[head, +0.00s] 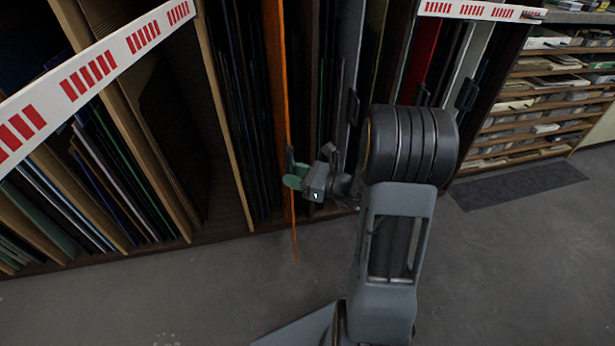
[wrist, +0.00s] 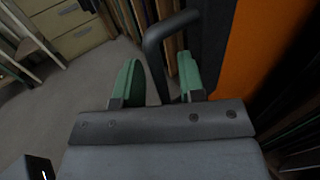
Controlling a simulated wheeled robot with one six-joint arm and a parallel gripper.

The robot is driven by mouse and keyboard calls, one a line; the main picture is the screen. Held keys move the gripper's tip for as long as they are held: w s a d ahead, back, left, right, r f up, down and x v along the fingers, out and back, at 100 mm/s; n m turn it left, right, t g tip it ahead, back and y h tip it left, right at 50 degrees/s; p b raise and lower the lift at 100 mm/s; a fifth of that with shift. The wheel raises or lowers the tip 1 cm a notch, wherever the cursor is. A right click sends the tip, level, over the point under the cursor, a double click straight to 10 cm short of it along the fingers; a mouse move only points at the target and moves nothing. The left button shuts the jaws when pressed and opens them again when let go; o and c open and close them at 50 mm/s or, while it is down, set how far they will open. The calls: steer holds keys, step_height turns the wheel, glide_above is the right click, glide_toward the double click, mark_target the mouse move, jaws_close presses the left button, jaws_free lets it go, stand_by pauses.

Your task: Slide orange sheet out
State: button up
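The orange sheet (head: 277,70) stands upright and edge-on in the rack. In the wrist view its broad orange face (wrist: 244,45) shows at the right, beside a dark edge strip. A dark bent handle (wrist: 158,62) shows between the green fingers of my gripper (wrist: 158,82). The fingers are apart, one on each side of the handle, with a gap visible on both sides. In the head view my gripper (head: 294,176) is at the lower front of the orange sheet, and the handle there is mostly hidden by it.
Other dark sheets stand close on both sides, with a red sheet (head: 420,60) to the right. Several black handles, such as one (head: 352,106), stick out there. The grey floor (head: 180,300) in front is clear. Shelves (head: 545,100) stand at the far right.

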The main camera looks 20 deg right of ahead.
steer(key=p+v, duration=0.3)
steer(key=v, duration=1)
steer(key=shift+s+d, duration=0.15)
steer(key=shift+s, duration=0.05)
steer(key=shift+r, duration=0.1)
steer(key=s+a+r+n+g+h+p, duration=0.2)
steer(key=a+r+n+g+p, duration=0.4)
steer(key=r+n+p, duration=0.15)
steer(key=s+a+r+n+g+h+p, duration=0.1)
steer(key=s+a+r+n+g+p, duration=0.2)
steer(key=a+r+n+g+p, duration=0.4)
step_height(320, 180, up, 20)
steer(key=s+n+t+h+p, duration=0.1)
steer(key=n+t+h+p, duration=0.2)
steer(key=n+h+p, duration=0.6)
steer(key=a+n+p, duration=0.1)
steer(key=n+p, duration=0.2)
steer(key=p, duration=0.1)
steer(key=shift+n+t+h+p, duration=0.35)
steer(key=shift+t+h+p, duration=0.05)
steer(key=shift+s+a, duration=0.1)
steer(key=shift+a, duration=0.05)
